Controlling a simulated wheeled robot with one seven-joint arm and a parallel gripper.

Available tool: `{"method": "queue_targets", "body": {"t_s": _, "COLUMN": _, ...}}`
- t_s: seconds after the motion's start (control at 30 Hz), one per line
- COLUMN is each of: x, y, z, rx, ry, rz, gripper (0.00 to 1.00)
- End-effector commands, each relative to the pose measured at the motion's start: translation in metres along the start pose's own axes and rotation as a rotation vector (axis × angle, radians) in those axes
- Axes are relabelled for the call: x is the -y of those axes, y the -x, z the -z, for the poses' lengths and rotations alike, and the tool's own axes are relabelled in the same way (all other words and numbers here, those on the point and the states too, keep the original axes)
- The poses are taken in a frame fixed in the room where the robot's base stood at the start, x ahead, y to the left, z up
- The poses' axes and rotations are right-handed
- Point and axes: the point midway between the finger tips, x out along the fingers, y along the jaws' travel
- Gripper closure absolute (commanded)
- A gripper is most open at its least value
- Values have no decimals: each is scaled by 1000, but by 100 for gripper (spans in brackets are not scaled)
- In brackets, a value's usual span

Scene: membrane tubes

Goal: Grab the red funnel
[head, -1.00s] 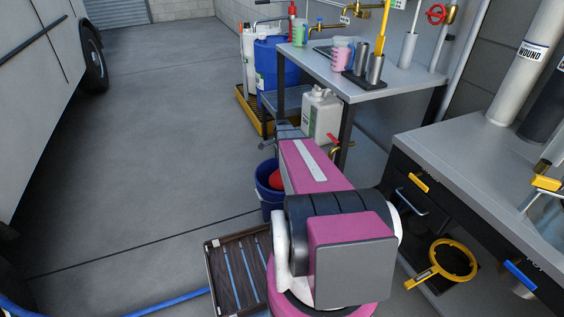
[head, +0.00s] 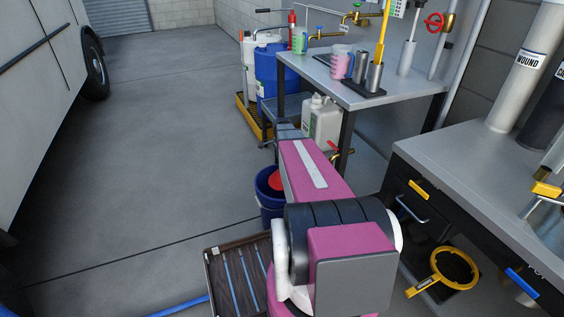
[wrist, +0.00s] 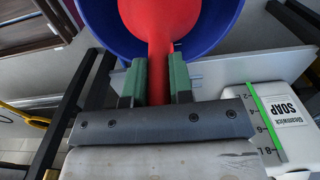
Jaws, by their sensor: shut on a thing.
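The red funnel (wrist: 160,22) is in the wrist view, its wide part over the blue bucket (wrist: 218,18) and its narrow stem toward me. My gripper (wrist: 158,82) has its two green-padded fingers on either side of the stem, shut on it. In the head view a red part of the funnel (head: 275,181) shows at the mouth of the blue bucket (head: 266,207), left of my pink arm. I cannot tell whether the funnel touches the bucket.
A white soap jug (wrist: 288,115) stands close by at the right in the wrist view; it also stands under the grey table (head: 355,98) in the head view. A dark slatted crate (head: 232,250) is on the floor in front of the bucket. The floor at left is open.

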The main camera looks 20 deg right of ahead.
Motion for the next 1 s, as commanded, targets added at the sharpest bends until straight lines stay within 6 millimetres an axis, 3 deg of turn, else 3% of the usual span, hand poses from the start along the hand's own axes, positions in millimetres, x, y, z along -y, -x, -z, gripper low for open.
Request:
{"method": "queue_targets", "body": {"t_s": 0.47, "x": 0, "y": 7, "z": 0, "rx": 0, "ry": 0, "rz": 0, "gripper": 100}}
{"method": "queue_targets", "body": {"t_s": 1.0, "x": 0, "y": 44, "z": 0, "rx": 0, "ry": 0, "rz": 0, "gripper": 100}}
